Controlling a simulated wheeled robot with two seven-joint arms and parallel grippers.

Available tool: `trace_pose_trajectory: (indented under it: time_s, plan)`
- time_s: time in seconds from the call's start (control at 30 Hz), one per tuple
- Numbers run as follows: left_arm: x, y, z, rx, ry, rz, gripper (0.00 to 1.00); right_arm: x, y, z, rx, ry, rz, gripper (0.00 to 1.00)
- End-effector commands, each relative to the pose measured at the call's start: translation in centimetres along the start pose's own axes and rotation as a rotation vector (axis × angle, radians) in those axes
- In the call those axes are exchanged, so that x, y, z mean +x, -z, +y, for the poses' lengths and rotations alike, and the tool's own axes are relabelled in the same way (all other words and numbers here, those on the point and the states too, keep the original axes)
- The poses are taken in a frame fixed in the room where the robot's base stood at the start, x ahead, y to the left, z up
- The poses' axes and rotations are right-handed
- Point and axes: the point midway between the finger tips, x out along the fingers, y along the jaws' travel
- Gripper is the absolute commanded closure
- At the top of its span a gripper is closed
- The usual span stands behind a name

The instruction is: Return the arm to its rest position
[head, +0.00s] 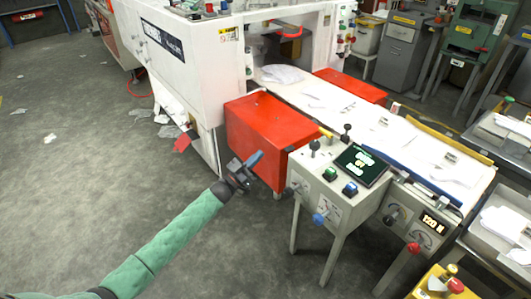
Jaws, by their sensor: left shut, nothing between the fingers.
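My left arm, in a green sleeve, reaches in from the lower left of the head view. My left gripper (254,160) is at its end, in front of the red box (270,128) on the machine and left of the control stand. It is shut and holds nothing. I cannot tell from this view whether it touches the red box. My right gripper is not in view.
A control console (333,197) with joysticks, knobs and a screen (361,165) stands right of the gripper. A white machine (190,60) and a conveyor table (345,105) are behind. Paper scraps (172,131) lie on the floor. The grey floor at left is mostly clear.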

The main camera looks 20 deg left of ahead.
Motion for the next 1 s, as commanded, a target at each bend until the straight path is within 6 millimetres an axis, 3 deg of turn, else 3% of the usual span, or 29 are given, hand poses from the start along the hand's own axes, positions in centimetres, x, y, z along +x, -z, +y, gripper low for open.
trace_pose_trajectory:
  time_s: [0.2,0.47,0.8,1.0]
  plan:
    - [-1.4,0.2,0.0,0.000,0.000,0.001,1.00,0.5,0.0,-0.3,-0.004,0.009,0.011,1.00]
    - [-1.5,-0.3,-0.4,0.052,0.021,-0.030,1.00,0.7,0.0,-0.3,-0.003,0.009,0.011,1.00]
    - [-2.5,-5.5,-4.3,0.208,0.225,-0.387,1.00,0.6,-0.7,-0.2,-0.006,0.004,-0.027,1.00]
    - [-2.9,-6.1,-5.2,0.293,0.324,-0.617,1.00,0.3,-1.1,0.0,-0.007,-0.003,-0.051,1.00]
